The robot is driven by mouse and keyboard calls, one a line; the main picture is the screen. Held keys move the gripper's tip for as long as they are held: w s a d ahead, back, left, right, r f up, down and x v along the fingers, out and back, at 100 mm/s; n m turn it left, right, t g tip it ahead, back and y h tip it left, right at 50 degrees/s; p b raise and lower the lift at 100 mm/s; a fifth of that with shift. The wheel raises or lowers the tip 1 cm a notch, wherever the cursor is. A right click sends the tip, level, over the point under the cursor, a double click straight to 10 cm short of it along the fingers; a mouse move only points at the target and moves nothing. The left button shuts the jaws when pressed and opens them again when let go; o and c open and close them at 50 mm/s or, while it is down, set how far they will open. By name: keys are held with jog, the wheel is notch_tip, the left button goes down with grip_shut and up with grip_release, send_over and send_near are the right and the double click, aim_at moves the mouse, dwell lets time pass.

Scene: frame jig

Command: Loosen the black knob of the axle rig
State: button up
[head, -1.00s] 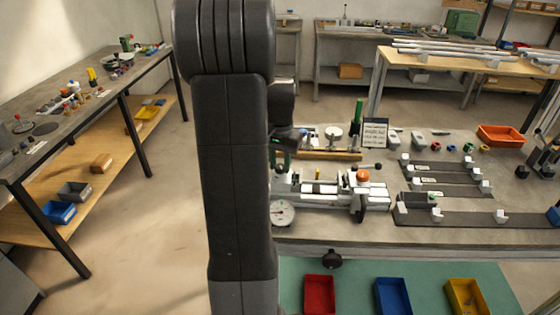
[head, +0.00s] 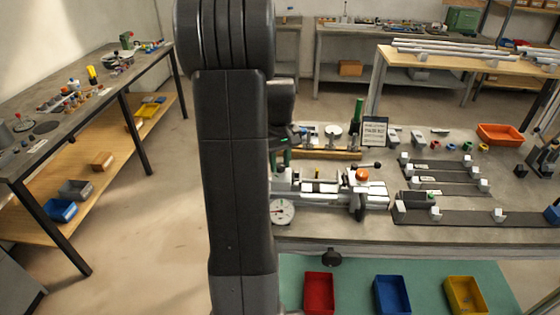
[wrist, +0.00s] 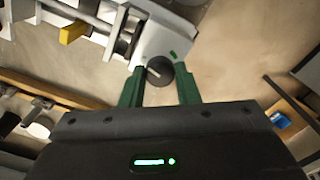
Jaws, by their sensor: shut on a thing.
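The axle rig (head: 335,194) lies on the bench right of my dark arm in the head view, a pale metal fixture with an orange-topped part at its right end. In the wrist view, the black knob (wrist: 159,72) sits at the end of the rig's light bracket (wrist: 166,38), with a pale line on its face. My gripper (wrist: 160,76) has its green fingers on both sides of the knob, shut on it. In the head view my arm hides the knob and most of my gripper.
A round dial gauge (head: 282,211) stands at the rig's front left. A wooden bar (head: 325,154) and a small sign (head: 374,131) are behind it. Red (head: 319,291), blue (head: 392,294) and yellow (head: 465,295) bins stand on the green surface in front.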

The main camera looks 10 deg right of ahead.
aim_at(280, 165)
jog(key=shift+n, duration=0.6)
jog(key=o, duration=1)
notch_tip(280, 165, up, 14)
jog(key=shift+f, duration=0.1)
notch_tip(280, 165, down, 14)
jog(key=shift+r, duration=0.1)
dwell(0.6)
